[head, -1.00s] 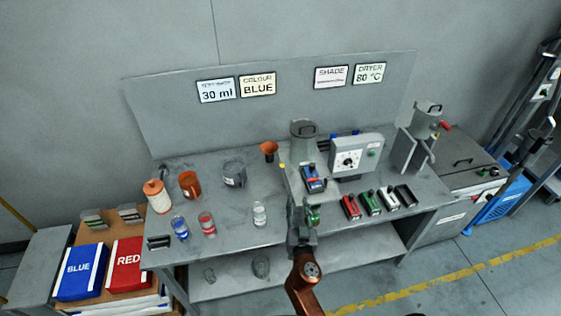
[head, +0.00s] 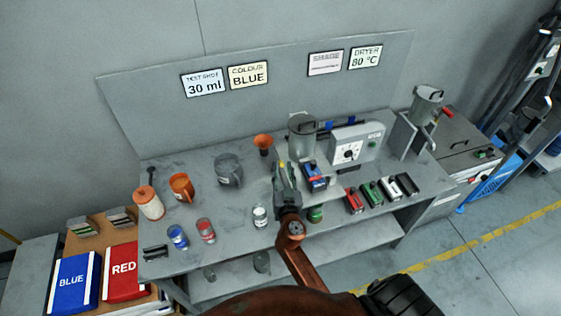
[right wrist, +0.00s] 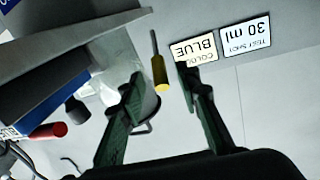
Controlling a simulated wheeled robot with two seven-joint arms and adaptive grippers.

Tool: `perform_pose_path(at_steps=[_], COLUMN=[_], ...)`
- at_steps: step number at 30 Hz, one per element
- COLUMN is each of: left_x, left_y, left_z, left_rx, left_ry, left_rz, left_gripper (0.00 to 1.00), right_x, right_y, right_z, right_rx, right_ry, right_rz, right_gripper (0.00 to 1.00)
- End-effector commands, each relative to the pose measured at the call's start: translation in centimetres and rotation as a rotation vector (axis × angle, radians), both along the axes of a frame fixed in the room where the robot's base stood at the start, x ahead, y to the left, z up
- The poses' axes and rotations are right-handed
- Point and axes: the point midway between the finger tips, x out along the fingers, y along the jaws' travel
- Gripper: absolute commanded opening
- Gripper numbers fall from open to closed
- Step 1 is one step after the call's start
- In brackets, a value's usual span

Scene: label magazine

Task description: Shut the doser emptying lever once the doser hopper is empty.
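The doser hopper (head: 302,138) is a grey lidded cylinder at the middle back of the bench, left of the dial box (head: 350,148). Its contents cannot be made out. My right gripper (head: 283,168) is raised beside the doser's left side. Its green fingers stand apart and empty in the right wrist view (right wrist: 163,90), with the yellow grip just beyond the gap, seemingly untouched. My left gripper is out of view.
An orange funnel (head: 263,142) and a grey jug (head: 228,170) stand left of the gripper. A clear glass (head: 260,216) stands near the front edge.

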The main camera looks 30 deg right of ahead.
Motion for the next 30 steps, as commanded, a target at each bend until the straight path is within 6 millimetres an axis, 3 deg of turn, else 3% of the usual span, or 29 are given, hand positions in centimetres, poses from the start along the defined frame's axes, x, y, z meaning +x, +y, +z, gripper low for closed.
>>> perform_pose_path(at_steps=[6, 12, 17, 30], left_x=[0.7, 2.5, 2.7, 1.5], left_y=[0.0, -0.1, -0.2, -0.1], left_z=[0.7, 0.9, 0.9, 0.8], left_rx=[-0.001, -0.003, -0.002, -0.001], left_ry=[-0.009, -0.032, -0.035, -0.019], left_rz=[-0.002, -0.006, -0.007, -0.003], left_gripper=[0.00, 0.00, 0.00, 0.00], right_x=[2.3, 2.8, 2.7, 2.7], right_y=[-1.0, -1.1, -1.1, -1.0], right_z=[0.1, 0.0, 0.0, 0.0], right_rx=[-0.002, 0.000, 0.000, 0.000], right_ry=[0.001, 0.001, 0.001, 0.001], right_rz=[0.001, 0.003, 0.003, 0.002], right_gripper=[0.31, 0.31, 0.30, 0.00])
